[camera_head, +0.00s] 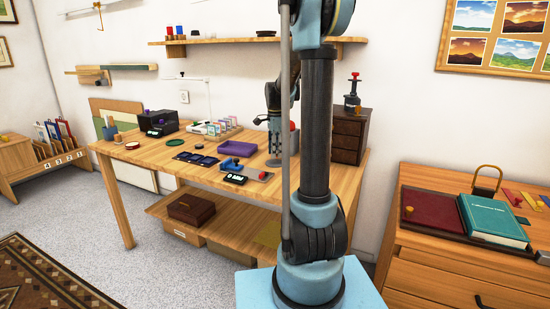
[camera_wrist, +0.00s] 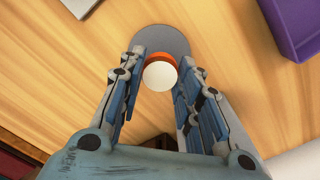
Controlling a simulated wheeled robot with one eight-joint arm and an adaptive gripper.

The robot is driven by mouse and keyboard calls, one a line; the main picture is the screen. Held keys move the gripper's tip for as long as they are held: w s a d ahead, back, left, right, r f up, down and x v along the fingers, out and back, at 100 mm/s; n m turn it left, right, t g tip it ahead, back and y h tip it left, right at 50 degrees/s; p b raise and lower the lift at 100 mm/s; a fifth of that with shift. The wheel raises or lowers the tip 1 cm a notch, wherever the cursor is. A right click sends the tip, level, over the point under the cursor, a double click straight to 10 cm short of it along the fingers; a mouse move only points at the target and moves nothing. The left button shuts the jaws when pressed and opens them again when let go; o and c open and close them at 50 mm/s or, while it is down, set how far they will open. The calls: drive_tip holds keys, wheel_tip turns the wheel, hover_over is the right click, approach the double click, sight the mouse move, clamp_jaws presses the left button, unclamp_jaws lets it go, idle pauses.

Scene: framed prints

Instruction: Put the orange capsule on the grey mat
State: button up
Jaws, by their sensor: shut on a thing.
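The orange capsule (camera_wrist: 159,57) shows in the wrist view as an orange body with a round pale end toward the camera. My gripper (camera_wrist: 163,60) is shut on it, one blue-padded finger on each side. The round grey mat (camera_wrist: 165,33) lies on the table behind the capsule in this view, and the capsule overlaps its near edge. I cannot tell whether they touch. In the head view my gripper (camera_head: 274,148) points down over the wooden table, close above the grey mat (camera_head: 274,163). The capsule is not clear there, and my arm hides part of that area.
A purple tray (camera_head: 237,148) stands left of my gripper on the table; it shows at the upper right of the wrist view (camera_wrist: 289,22). A blue device (camera_head: 232,166) is near the front edge. A dark drawer cabinet (camera_head: 347,137) stands to the right.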

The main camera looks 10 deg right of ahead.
drive_tip(key=shift+f, duration=1.3)
drive_tip(key=o, duration=1)
drive_tip(key=shift+f, duration=0.1)
wheel_tip(320, 180, up, 12)
drive_tip(key=shift+r, duration=0.1)
